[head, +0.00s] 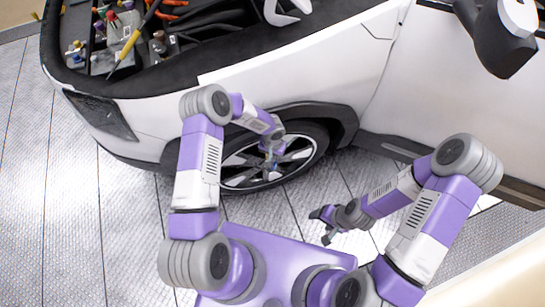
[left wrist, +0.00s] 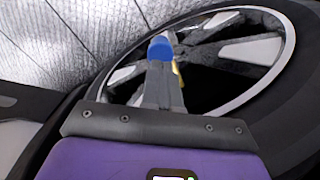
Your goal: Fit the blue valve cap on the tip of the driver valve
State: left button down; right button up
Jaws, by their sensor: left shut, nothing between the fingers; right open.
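The blue cap (left wrist: 160,48) shows in the left wrist view just at and beyond the fingertips of my left gripper (left wrist: 162,66), in front of the wheel. My left gripper is shut, and I cannot tell whether its tips touch the cap. A thin gold-coloured part (left wrist: 177,68), perhaps the valve, shows just right of the fingers. I cannot tell whether the cap sits on it. My right gripper (head: 325,226) is open and empty over the floor.
The white car (head: 290,80) with its open engine bay (head: 150,35) fills the back. A dark tyre (left wrist: 292,100) rings the spoked wheel close around my left gripper. A dark and white object (head: 503,40) is at the upper right. The metal floor (head: 130,220) on the left is clear.

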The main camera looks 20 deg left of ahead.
pick_arm(q)
notch_tip(320, 180, up, 8)
jog(key=p, duration=0.1)
jog(key=shift+p, duration=0.4)
pick_arm(e)
jog(key=shift+r, duration=0.95)
pick_arm(q)
jog(key=shift+f, duration=0.1)
jog(key=s+d+f+n+h, duration=0.1)
jog(key=s+d+h, duration=0.1)
jog(key=s, duration=0.8)
jog(key=s+d+f+n+h, duration=0.1)
jog(key=s+n+h, duration=0.1)
jog(key=s, duration=0.9)
jog(key=shift+d+t, duration=0.3)
jog(key=shift+d, duration=0.1)
pick_arm(e)
jog(key=shift+c, duration=0.3)
